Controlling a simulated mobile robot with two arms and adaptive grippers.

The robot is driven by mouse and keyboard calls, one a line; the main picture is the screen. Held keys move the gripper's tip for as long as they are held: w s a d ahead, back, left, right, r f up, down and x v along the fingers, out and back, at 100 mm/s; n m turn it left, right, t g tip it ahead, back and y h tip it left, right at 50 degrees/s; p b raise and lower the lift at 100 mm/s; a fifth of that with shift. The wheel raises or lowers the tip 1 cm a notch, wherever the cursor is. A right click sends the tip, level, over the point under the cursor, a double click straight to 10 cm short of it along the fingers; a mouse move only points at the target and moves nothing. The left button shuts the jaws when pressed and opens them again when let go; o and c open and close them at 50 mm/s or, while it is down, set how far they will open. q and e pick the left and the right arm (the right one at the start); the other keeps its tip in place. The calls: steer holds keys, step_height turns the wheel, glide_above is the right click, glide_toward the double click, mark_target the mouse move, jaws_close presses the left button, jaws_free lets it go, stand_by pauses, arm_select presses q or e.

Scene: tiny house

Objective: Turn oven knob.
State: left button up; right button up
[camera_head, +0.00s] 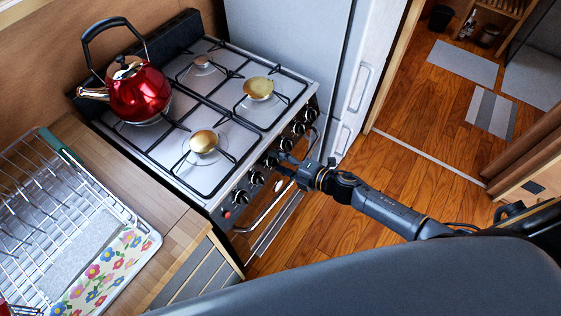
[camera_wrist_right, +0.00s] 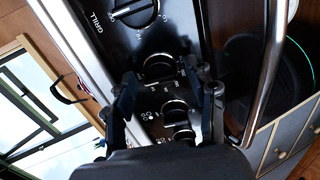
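The oven (camera_head: 214,170) is a gas stove with a row of dark knobs along its front panel. One knob (camera_head: 257,177) shows left of my right gripper (camera_head: 284,163), which is at the panel and hides part of the row. In the right wrist view, my right gripper (camera_wrist_right: 162,84) is open, its two fingers apart on either side of the knob row. A knob (camera_wrist_right: 175,107) shows between the fingers; I cannot tell whether they touch it. Another knob (camera_wrist_right: 158,67) is just beyond the fingertips. The knob by the GRILL label (camera_wrist_right: 136,12) is farther up. My left gripper is not in view.
A red kettle (camera_head: 138,94) stands on the back left of the hob. The oven's handle bar (camera_head: 268,208) runs below the knobs, and it also shows close at the right in the wrist view (camera_wrist_right: 270,80). A fridge (camera_head: 300,50) stands beyond the stove. Wooden floor (camera_head: 400,170) is clear.

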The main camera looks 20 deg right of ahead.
steer(key=v, duration=1.2)
stand_by(0.5)
steer(key=s+d+f+m+g+h, duration=0.1)
steer(key=s+d+f+m+h, duration=0.2)
steer(key=f+m, duration=0.35)
steer(key=s+d+f+m+g+h, duration=0.1)
steer(key=s+d+f+m+h, duration=0.15)
steer(key=f, duration=0.65)
steer(key=s+d+f+m+g+h, duration=0.1)
steer(key=s+d+f+m+h, duration=0.15)
steer(key=d+f+m, duration=0.4)
steer(key=s+a+f+m+g, duration=0.3)
steer(key=s+a+f, duration=0.2)
steer(key=s, duration=0.8)
steer(key=s+a+f+m+g, duration=0.4)
steer(key=s+f, duration=0.6)
steer(key=s, duration=0.3)
steer(key=shift+a+f+g+h, duration=0.2)
steer(key=shift+a+g+h, duration=0.1)
steer(key=shift+a, duration=0.4)
steer(key=shift+s, duration=0.1)
